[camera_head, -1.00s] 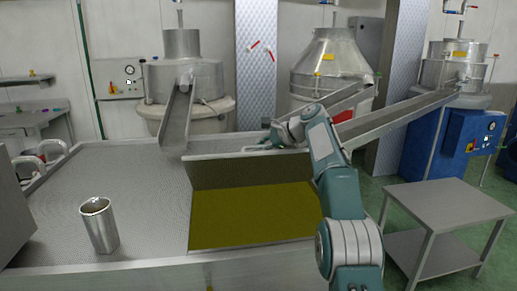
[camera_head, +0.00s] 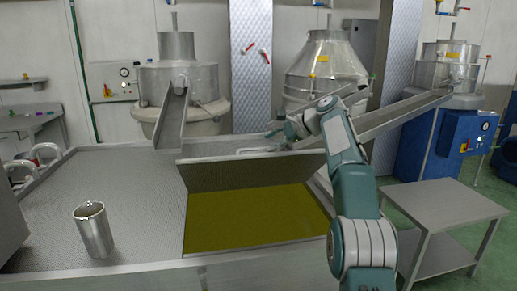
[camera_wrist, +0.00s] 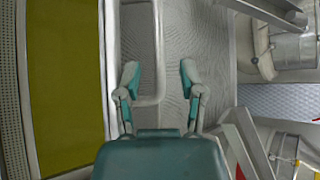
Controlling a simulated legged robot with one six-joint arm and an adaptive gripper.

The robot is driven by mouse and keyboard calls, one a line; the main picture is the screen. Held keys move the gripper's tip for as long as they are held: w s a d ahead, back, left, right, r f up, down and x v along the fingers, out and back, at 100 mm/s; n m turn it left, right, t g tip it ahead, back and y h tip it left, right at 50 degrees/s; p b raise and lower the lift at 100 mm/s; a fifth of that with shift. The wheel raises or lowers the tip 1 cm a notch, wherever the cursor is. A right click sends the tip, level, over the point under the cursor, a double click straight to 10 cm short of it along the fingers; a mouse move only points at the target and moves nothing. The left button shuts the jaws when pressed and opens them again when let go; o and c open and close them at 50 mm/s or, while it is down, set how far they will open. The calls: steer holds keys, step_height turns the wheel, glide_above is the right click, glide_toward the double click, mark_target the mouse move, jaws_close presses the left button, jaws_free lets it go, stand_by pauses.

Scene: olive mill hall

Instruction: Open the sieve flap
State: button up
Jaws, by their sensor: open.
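The sieve flap (camera_head: 255,172) is a flat grey panel tilted up along the back of a rectangular opening. The opening shows an olive-yellow surface (camera_head: 250,222). A pale bar handle (camera_head: 258,151) sticks out behind the flap's top edge. My gripper (camera_head: 284,130) is behind the flap, just above and right of the handle, partly hidden by my arm. In the wrist view, the handle's looped bar (camera_wrist: 158,70) runs between the two spread green fingers of my gripper (camera_wrist: 160,80). I cannot tell whether they touch it. The yellow surface (camera_wrist: 65,80) lies to the left there.
A metal cup (camera_head: 93,232) stands on the perforated deck (camera_head: 110,185) at left. Metal chutes (camera_head: 171,125) come down from the machines behind, one (camera_head: 400,115) close beside my arm. A steel table (camera_head: 445,205) stands at right.

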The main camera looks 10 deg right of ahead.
steer(key=v, duration=0.6)
steer(key=shift+w+f, duration=0.1)
